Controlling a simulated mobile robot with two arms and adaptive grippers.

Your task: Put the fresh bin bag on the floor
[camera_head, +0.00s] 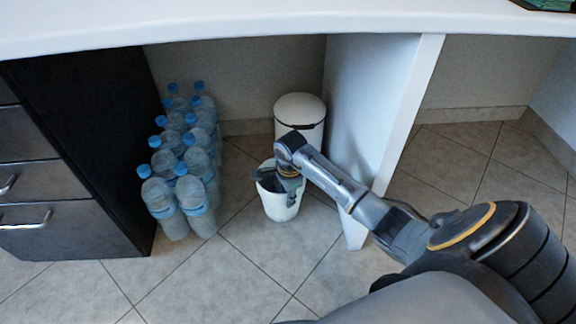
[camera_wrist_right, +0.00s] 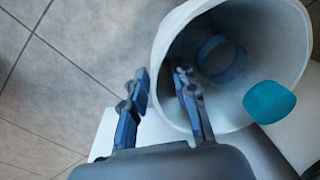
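A small open white bin (camera_head: 281,209) stands on the floor under the desk. My right gripper (camera_head: 290,188) points down at its rim. In the right wrist view the bin (camera_wrist_right: 297,40) fills the upper right. My right gripper (camera_wrist_right: 161,76) has its fingers apart, one outside the bin wall and one over its opening, with the wall between them. A dark blue ring-shaped item (camera_wrist_right: 220,58) lies inside the bin. A teal rounded item (camera_wrist_right: 270,101) shows at its rim. I cannot tell whether either is the bin bag. My left gripper is out of view.
A lidded white bin (camera_head: 300,108) stands behind. Several blue-capped water bottles (camera_head: 161,196) stand left, beside a dark drawer cabinet (camera_head: 100,130). A white panel (camera_head: 365,90) stands right, under the white desktop (camera_head: 240,22). The tiled floor (camera_head: 225,280) in front is clear.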

